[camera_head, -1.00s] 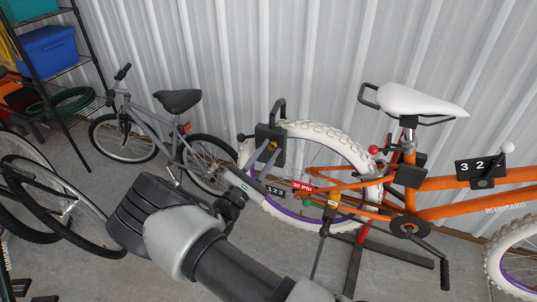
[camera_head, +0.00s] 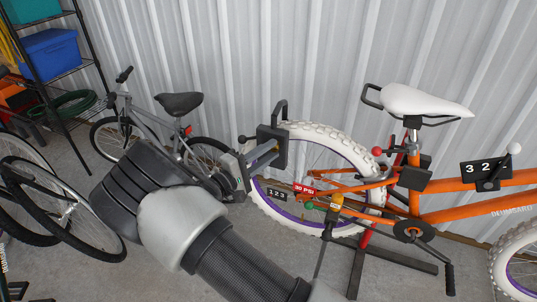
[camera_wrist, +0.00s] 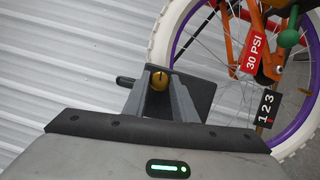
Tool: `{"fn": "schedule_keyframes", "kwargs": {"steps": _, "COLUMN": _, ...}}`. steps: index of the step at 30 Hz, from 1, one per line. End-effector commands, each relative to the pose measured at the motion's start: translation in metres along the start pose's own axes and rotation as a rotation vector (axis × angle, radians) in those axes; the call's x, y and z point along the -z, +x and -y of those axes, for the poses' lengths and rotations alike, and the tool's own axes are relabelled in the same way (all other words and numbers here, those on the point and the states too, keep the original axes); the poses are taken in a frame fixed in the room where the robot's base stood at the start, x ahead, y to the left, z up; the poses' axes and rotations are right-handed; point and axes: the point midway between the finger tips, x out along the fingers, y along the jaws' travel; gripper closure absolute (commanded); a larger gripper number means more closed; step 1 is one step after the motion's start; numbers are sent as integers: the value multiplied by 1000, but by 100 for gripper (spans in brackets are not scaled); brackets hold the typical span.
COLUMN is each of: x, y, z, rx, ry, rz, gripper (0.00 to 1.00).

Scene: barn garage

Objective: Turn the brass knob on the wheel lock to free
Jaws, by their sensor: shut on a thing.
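The wheel lock is a dark box (camera_head: 276,134) with a black shackle, on the white rear tyre of the orange bike. Its brass knob (camera_wrist: 160,79) shows in the wrist view with a dark mark on its face, between my gripper's fingers. In the head view the fingers hide the knob. My gripper (camera_head: 262,155) reaches the front of the lock and is shut on the knob. A small black lever (camera_head: 246,139) sticks out at the lock's left side and also shows in the wrist view (camera_wrist: 126,81).
The orange bike (camera_head: 470,195) stands on a red and black stand. A red "30 PSI" tag (camera_wrist: 254,52) and a black "1 2 3" plate (camera_wrist: 267,108) are beside the wheel. A grey bike (camera_head: 150,110) leans at the back left.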

Motion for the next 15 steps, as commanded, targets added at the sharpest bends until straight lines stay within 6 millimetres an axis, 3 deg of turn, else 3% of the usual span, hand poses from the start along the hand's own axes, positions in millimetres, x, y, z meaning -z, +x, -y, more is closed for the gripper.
{"fn": "schedule_keyframes", "kwargs": {"steps": 15, "x": 0, "y": -1, "z": -1, "rx": 63, "ry": 148, "rz": -2, "gripper": 98}}
